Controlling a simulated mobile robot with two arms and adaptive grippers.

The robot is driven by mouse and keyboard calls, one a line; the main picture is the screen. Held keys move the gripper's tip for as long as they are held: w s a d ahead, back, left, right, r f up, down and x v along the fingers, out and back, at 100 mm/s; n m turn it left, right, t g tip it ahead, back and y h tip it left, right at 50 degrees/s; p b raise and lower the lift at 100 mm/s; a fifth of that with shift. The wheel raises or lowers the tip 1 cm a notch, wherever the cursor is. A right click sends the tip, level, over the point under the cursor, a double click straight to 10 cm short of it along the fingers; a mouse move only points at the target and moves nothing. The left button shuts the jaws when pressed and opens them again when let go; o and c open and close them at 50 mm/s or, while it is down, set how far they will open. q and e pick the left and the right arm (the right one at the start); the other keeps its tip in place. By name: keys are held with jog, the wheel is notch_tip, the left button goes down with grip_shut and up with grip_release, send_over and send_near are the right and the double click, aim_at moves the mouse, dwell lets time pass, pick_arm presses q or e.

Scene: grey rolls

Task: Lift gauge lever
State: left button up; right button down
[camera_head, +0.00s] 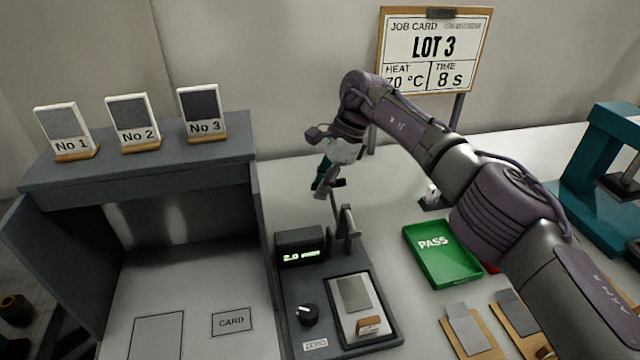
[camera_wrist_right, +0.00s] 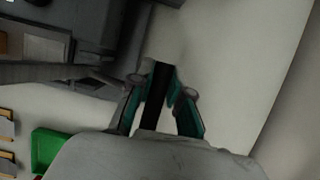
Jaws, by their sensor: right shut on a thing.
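The gauge (camera_head: 300,247) is a dark grey unit with a lit green readout that seems to start with 2.0. Its lever (camera_head: 335,203) rises from the post behind the readout, and its upper end is at my right gripper (camera_head: 328,180). In the right wrist view the teal-lined fingers (camera_wrist_right: 162,98) are closed around the lever's black grip (camera_wrist_right: 156,95). A grey swatch (camera_head: 354,293) lies on the pale plate in front of the gauge, with a small wooden block on the plate's near part. My left gripper is not in view.
A green PASS tray (camera_head: 442,255) lies right of the gauge, partly under my right arm. A grey booth (camera_head: 150,150) with three numbered swatches on top stands at left. A teal press (camera_head: 600,170) is at far right.

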jog(key=c, duration=1.1)
grip_release()
jog(key=shift+w+d+f, duration=0.25)
jog(key=shift+d+f, duration=0.15)
jog(key=shift+d+r, duration=0.1)
jog(key=shift+r, duration=0.1)
jog(key=v, duration=0.9)
jog(key=shift+d+r, duration=0.1)
jog(key=shift+r, duration=1.35)
